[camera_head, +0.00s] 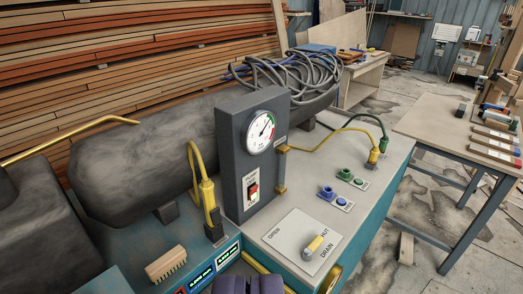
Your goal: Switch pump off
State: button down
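A yellow plug and cable (206,190) stand just left of the switch. A brush (166,264) lies at lower left. A side table (430,128) stands at right.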

aim_at(253, 191)
jog(key=i+l, duration=0.1)
jog(key=i, duration=0.4)
jog(key=i+l, duration=0.1)
jog(key=i, duration=0.4)
